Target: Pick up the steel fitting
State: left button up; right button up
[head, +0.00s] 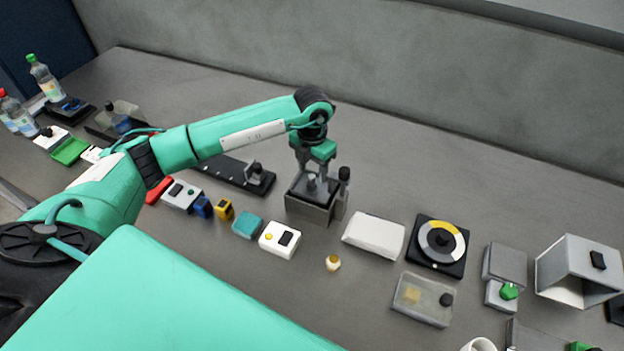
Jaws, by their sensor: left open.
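A small grey metal piece (312,184), which looks like the steel fitting, stands in the top of a dark grey box-like holder (309,212) near the middle of the table. My left gripper (314,172) points down right over it, with its fingers at the piece's upper end. The gripper is open. The fingers partly cover the piece, and I cannot tell whether they touch it. My right gripper is not in view.
A dark upright post with a black knob (344,176) stands close against the holder's right side. A black rail (232,172) lies to its left. A white box (374,236) and a round dial (442,240) are to the right. The table behind is clear.

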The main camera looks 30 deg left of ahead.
aim_at(312, 176)
pick_arm(q)
jog(key=f, duration=0.1)
jog(key=f+p, duration=0.1)
jog(key=f, duration=0.1)
jog(key=shift+s+p, duration=0.3)
jog(key=shift+w+f, duration=0.1)
jog(key=shift+f, duration=0.35)
jog(key=c, duration=1.1)
jog(key=shift+r, duration=0.2)
